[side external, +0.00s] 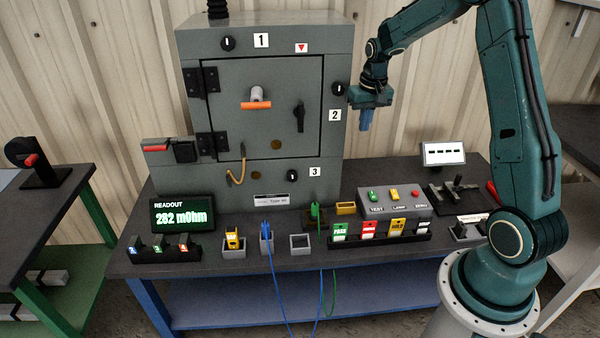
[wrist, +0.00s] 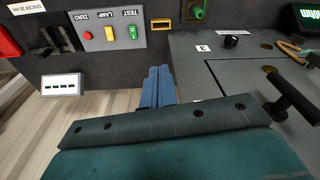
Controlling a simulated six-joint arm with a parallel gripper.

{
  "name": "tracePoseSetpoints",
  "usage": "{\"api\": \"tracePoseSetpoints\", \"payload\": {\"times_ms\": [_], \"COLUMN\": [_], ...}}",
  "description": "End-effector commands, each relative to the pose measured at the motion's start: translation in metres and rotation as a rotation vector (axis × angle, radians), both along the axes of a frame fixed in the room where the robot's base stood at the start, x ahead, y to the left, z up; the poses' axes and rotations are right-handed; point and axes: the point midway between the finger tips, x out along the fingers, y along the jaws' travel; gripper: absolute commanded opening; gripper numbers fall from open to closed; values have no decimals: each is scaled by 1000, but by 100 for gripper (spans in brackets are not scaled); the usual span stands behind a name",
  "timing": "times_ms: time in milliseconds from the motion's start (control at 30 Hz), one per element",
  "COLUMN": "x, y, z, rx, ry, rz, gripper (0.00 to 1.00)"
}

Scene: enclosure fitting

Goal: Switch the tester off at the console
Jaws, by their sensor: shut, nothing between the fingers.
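The grey console (side external: 400,208) stands on the bench right of the enclosure, with controls labelled TEST, LAMP and ZERO. Its green TEST switch (side external: 373,195) is at the left, the yellow LAMP button (side external: 394,193) in the middle, the red ZERO button (side external: 414,193) at the right. The wrist view shows the console upside down (wrist: 112,58), with the green switch (wrist: 132,32) nearest the enclosure. The switch's tilt is too small to tell. The readout (side external: 183,215) is lit and shows 282 mOhm. My gripper (side external: 365,127) has blue fingers, shut and empty, well above the console and apart from it.
The grey enclosure (side external: 188,95) with a closed door stands left of my gripper; its black handle (wrist: 292,97) juts out close to my wrist. A rack of coloured tags (side external: 380,240) lies before the console. A small white display (side external: 443,153) stands behind right. Air above the console is clear.

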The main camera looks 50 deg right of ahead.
Motion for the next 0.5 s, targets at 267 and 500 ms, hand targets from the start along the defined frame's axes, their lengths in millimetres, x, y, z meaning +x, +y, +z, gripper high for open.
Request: {"api": "tracePoseSetpoints", "payload": {"times_ms": [267, 500], "x": [1, -6], "y": [-45, -79], "z": [-57, -105], "rx": [30, 54], "ry": [43, 74], "rz": [-80, -143], "gripper": [0, 0]}}
